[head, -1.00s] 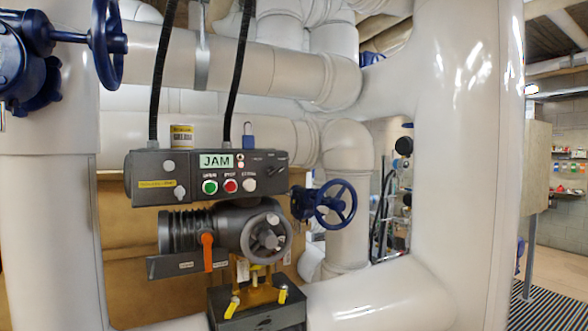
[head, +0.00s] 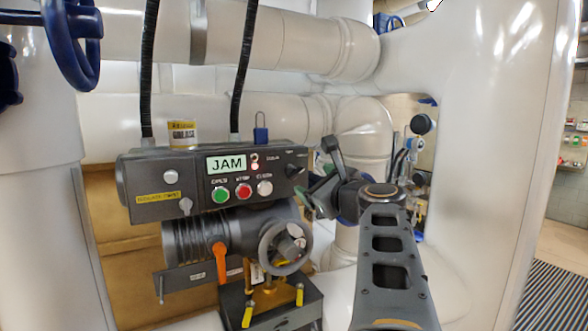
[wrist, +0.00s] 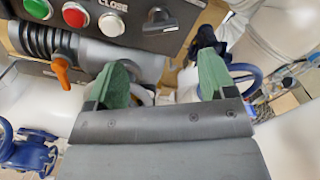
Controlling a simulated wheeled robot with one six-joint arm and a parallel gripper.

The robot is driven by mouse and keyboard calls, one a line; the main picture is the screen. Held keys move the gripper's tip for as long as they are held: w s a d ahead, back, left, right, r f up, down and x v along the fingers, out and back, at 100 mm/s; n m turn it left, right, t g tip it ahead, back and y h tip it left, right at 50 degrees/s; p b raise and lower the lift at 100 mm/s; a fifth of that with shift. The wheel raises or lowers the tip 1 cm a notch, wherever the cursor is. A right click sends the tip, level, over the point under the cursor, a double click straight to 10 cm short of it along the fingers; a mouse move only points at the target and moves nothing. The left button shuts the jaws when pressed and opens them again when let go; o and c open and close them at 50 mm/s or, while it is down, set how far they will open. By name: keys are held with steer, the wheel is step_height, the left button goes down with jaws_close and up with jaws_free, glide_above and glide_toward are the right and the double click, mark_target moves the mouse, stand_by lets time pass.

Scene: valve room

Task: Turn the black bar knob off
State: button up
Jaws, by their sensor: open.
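The black bar knob (head: 292,170) is at the right end of the grey control box (head: 150,172), beside the JAM display and the green, red and white buttons. In the wrist view the knob (wrist: 160,16) is near the top edge, beyond my fingertips. My gripper (head: 318,188) is just right of the box in the head view. Its green fingers are apart in the wrist view (wrist: 164,62), with nothing held between them. The gripper appears apart from the knob. The exact angle of the knob's bar is hard to tell.
Below the box are a grey handwheel (head: 286,247) and an orange lever (head: 220,260). A blue valve wheel (wrist: 247,76) shows behind my right finger in the wrist view. A thick white pipe (head: 480,160) stands at right. Black cables (head: 243,70) rise from the box.

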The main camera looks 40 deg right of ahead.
mark_target(298, 174)
steer(key=w, duration=0.3)
steer(key=w+d+p, duration=0.1)
steer(key=w, duration=0.2)
steer(key=w+p, duration=0.1)
steer(key=w, duration=0.2)
steer(key=shift+w+d, duration=0.25)
steer(key=c, duration=0.9)
steer(key=shift+c, duration=0.2)
